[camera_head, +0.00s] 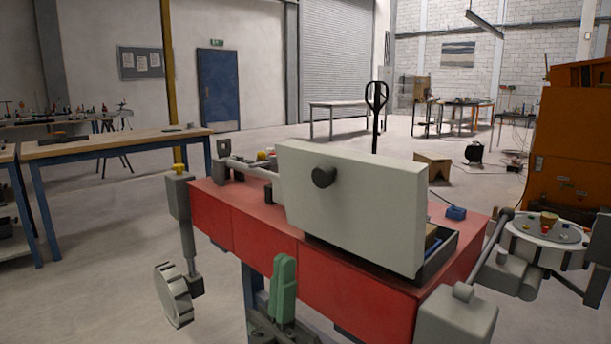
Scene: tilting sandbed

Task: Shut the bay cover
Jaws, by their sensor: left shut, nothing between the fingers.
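The bay cover (375,205) is a thick pale panel with a dark round knob (324,177) on its face. It stands raised and slightly tilted above the red sandbed body (345,285). The dark-walled bay (437,262) shows open at the cover's right end, with something yellowish and blue inside. The cover hides most of the bay. My left gripper (285,262) has green fingers, shut and empty. It points up in front of the red front face, below and left of the knob, and appears apart from the cover. My right gripper is not in view.
A grey handwheel (174,295) hangs at the left end. A grey bar and block (456,318) stick out at the right end, near a round tray (548,232) of small items. A blue object (456,213) lies on the red top. An orange cabinet (575,150) stands at right.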

